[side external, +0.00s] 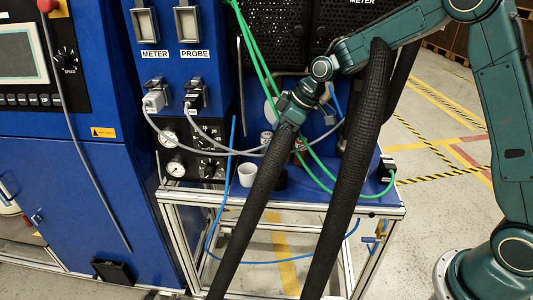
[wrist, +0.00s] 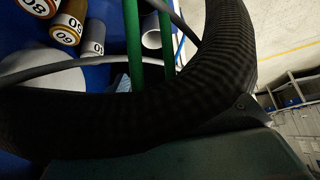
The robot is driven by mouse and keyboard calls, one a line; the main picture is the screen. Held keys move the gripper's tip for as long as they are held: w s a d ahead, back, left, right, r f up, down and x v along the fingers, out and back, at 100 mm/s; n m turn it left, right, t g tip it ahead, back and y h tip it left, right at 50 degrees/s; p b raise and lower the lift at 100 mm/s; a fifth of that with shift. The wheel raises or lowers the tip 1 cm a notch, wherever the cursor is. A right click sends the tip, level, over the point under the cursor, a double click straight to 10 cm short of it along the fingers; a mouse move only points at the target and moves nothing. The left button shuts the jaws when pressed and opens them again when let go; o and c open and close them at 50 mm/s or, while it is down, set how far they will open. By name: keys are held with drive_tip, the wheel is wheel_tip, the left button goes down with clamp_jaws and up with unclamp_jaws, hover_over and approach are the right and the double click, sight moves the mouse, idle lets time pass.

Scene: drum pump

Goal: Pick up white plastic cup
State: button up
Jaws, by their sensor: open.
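The white plastic cup (side external: 247,174) stands upright on the blue bench top, left of the thick black hose in the side external view. A pale cylinder that looks like the cup (wrist: 152,40) shows at the top of the wrist view, partly behind a green cable. My gripper (side external: 293,112) is above and to the right of the cup, apart from it. The black hose covers most of it, so the fingers are largely hidden. It is open, and I see nothing held. The wrist view does not show the fingertips.
Thick black hoses (side external: 352,170) loop in front of the bench and block much of the wrist view. Green cables (side external: 262,62) hang beside my wrist. Numbered cylinders (wrist: 68,29) stand close by. A dark round object (side external: 281,181) sits right of the cup. A blue tube (side external: 228,165) runs left of it.

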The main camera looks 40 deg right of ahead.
drive_tip(key=w+f, duration=0.3)
drive_tip(key=f, duration=0.2)
drive_tip(key=shift+a+n+y, duration=0.15)
drive_tip(key=shift+n+y, duration=0.15)
drive_tip(key=shift+n, duration=0.1)
drive_tip(key=shift+f, duration=0.15)
approach(245, 173)
drive_tip(key=shift+w+a+f, duration=0.1)
drive_tip(key=shift+a+f, duration=0.4)
drive_tip(key=shift+a, duration=0.2)
drive_tip(key=shift+w+a+f, duration=0.1)
drive_tip(key=shift+a+f, duration=0.4)
drive_tip(key=shift+a, duration=0.2)
drive_tip(key=shift+x, duration=2.7)
drive_tip(key=shift+s, duration=0.1)
drive_tip(key=c, duration=1)
